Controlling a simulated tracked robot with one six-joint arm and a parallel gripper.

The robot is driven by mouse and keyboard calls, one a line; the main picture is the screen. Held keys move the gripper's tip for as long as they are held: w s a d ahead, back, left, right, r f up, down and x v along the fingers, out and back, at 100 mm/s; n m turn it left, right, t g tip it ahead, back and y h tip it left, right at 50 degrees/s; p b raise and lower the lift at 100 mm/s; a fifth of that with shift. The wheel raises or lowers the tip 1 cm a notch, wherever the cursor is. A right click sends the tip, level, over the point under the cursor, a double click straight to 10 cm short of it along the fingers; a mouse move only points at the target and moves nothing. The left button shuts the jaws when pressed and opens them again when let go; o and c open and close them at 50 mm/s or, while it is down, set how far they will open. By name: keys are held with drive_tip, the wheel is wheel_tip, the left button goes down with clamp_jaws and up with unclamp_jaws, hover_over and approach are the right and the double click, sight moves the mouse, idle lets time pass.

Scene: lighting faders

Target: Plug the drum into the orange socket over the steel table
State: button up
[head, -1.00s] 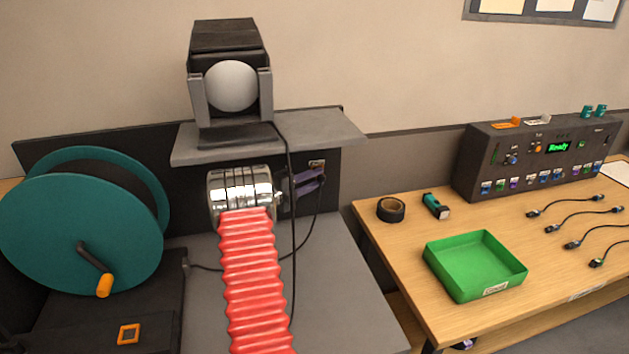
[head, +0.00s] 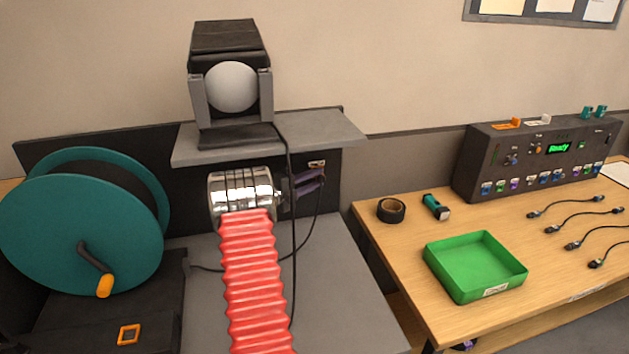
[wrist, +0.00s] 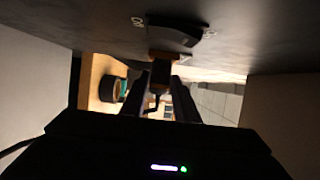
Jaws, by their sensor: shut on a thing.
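The teal drum (head: 80,232) stands at the left, with a crank that has an orange handle. Its dark cable (head: 205,268) runs behind my red arm sleeve and up toward my gripper (head: 312,184). My gripper is at the dark back panel over the grey steel table (head: 345,280), just below a small pale and orange fitting (head: 317,164). In the wrist view my gripper (wrist: 161,90) is shut on a brownish-orange plug (wrist: 160,72), close against the dark panel. I cannot tell whether the plug is seated; the socket face is hidden.
A stage lamp (head: 230,85) stands on a grey shelf (head: 320,128) above my gripper, its cable hanging past my wrist. A dark rotary switch (wrist: 172,34) is on the panel. On the wooden table are a green tray (head: 475,265), tape (head: 391,210) and a control desk (head: 540,155).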

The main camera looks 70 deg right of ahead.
drive_tip(key=shift+w+d+r, duration=0.1)
drive_tip(key=shift+w, duration=0.05)
drive_tip(key=o, duration=1.2)
drive_tip(key=shift+o, duration=0.2)
drive_tip(key=v, duration=1.3)
drive_tip(key=shift+w+a, duration=0.15)
drive_tip(key=shift+a, duration=0.25)
